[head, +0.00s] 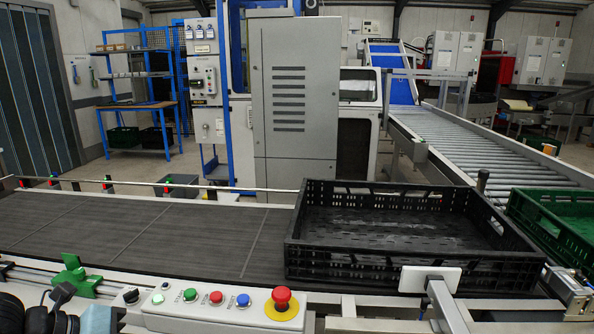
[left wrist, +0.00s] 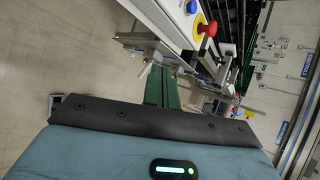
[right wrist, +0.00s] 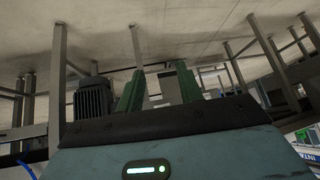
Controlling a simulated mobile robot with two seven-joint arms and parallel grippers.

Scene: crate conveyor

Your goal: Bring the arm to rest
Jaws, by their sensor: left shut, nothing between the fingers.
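My left gripper (left wrist: 162,88) shows in the left wrist view, its green fingers together with nothing between them. It is in front of the conveyor's control panel edge, over the floor. Part of my left arm (head: 40,318) shows at the lower left of the head view, beside the panel. My right gripper (right wrist: 158,88) shows in the right wrist view with its two green fingers apart and nothing held between them. Metal legs and pale floor lie beyond it. My right arm is not in the head view.
An empty black crate (head: 335,262) sits at the right of the dark conveyor belt (head: 130,235). The panel carries a red emergency button (head: 282,296), also in the left wrist view (left wrist: 207,27). A green crate (head: 550,225) stands at right. The belt's left is clear.

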